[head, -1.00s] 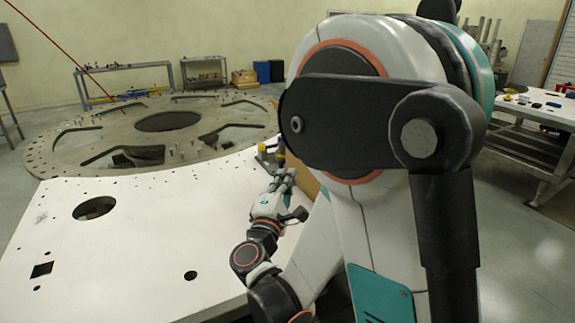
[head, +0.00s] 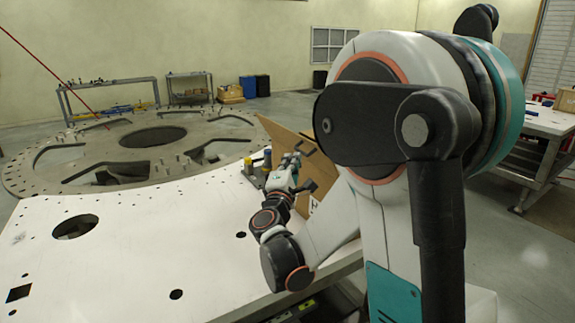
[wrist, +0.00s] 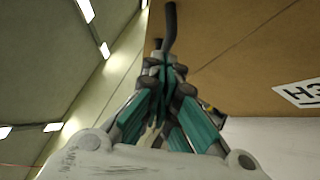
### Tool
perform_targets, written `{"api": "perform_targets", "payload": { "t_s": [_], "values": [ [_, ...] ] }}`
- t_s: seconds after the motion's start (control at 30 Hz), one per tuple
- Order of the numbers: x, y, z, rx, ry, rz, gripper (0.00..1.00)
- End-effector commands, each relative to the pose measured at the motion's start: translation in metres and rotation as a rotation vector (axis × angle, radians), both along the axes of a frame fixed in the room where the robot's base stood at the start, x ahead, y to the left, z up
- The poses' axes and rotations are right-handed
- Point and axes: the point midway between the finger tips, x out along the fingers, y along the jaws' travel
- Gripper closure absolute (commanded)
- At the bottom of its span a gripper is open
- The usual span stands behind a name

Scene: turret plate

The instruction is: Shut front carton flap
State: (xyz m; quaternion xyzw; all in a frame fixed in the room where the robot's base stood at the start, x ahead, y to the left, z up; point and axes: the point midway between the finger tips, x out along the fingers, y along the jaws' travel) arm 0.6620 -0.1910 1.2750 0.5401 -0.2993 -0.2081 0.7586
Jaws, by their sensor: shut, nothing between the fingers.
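The brown cardboard carton (head: 302,203) stands at the right edge of the white plate, partly hidden behind my arm. A brown cardboard panel (head: 279,131), which looks like a raised flap, slants up at its upper left. I cannot tell which flap it is. My gripper (head: 294,160) is shut and empty in front of the cardboard. In the wrist view the shut fingers (wrist: 165,70) lie beside a broad cardboard face (wrist: 235,50) with a white label (wrist: 302,92). A dark bent rod (wrist: 169,25) shows past the fingertips. Contact with the cardboard is unclear.
Small yellow-topped and grey items (head: 255,168) stand left of my gripper. The white plate (head: 130,250) has holes and is mostly clear. A large round turret plate (head: 100,155) lies behind it. A workbench (head: 545,125) stands at the right.

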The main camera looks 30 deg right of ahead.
Motion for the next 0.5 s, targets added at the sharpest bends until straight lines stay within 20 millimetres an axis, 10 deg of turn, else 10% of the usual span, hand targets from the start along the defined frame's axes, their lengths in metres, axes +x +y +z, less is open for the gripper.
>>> {"api": "perform_targets", "payload": {
  "t_s": [0.5],
  "values": [
    [-0.0001,-0.0033,0.0082,0.048,0.001,0.0,1.0]
  ]
}}
